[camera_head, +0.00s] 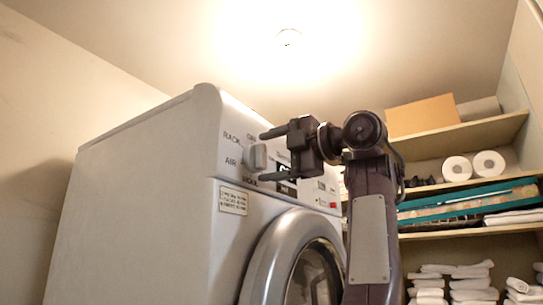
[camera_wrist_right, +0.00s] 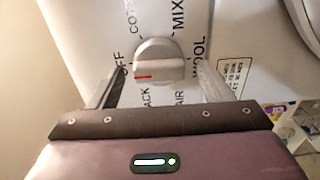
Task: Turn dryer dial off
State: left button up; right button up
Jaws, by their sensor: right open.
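The white dryer (camera_head: 150,190) stands left of centre, its front facing right. Its grey-white dial (camera_head: 257,157) is on the upper front panel, with RACK and AIR printed to its left. In the wrist view the dial (camera_wrist_right: 158,55) has a raised ridge with a red mark on its left end, pointing left, near OFF and above RACK. My right gripper (camera_head: 264,157) is open at the dial. In the wrist view its fingers (camera_wrist_right: 160,84) sit apart to the left and right of the dial, with visible gaps. Contact is not seen. My left gripper is not in view.
The dryer's round door (camera_head: 272,260) is below the panel. A small label plate (camera_head: 233,200) is near the dial. Shelves on the right hold a cardboard box (camera_head: 421,115), toilet rolls (camera_head: 457,169), a teal tray (camera_head: 465,203) and several white towels (camera_head: 470,285).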

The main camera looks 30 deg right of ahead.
jog(key=b+v, duration=0.3)
jog(key=v, duration=0.4)
jog(key=shift+s+d, duration=0.15)
jog(key=shift+s, duration=0.15)
jog(key=shift+w, duration=0.1)
